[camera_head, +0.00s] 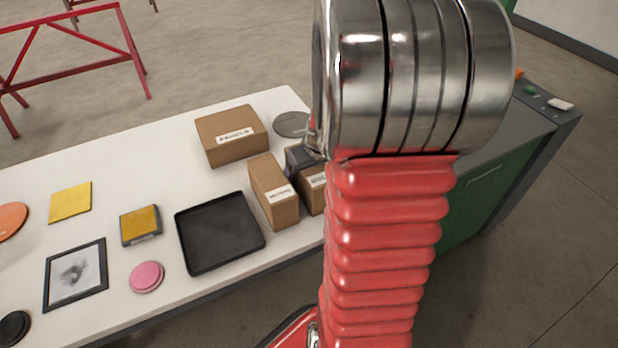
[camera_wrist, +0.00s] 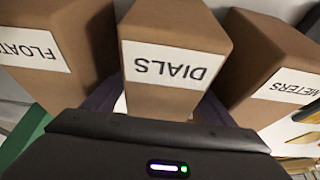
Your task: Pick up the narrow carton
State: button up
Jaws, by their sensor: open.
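The narrow carton (camera_wrist: 165,40), brown with a white DIALS label, stands in the middle of the wrist view. My gripper (camera_wrist: 157,103) is open, with a dark finger showing at each side of this carton's lower part. I cannot tell whether the fingers touch it. In the head view the carton (camera_head: 315,196) seems to be the one partly hidden behind my arm. My gripper (camera_head: 302,158) shows there only as a dark part above it, mostly hidden by the arm.
Cartons marked FLOATS (camera_wrist: 70,40) and METERS (camera_wrist: 265,65) flank it closely; the METERS one seems to be the tall carton (camera_head: 273,190) in the head view. A larger carton (camera_head: 232,135) stands behind. A black tray (camera_head: 190,262) and flat items lie left on the white table (camera_head: 150,140).

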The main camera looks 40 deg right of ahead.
jog(key=shift+c, duration=0.3)
jog(key=c, duration=1.4)
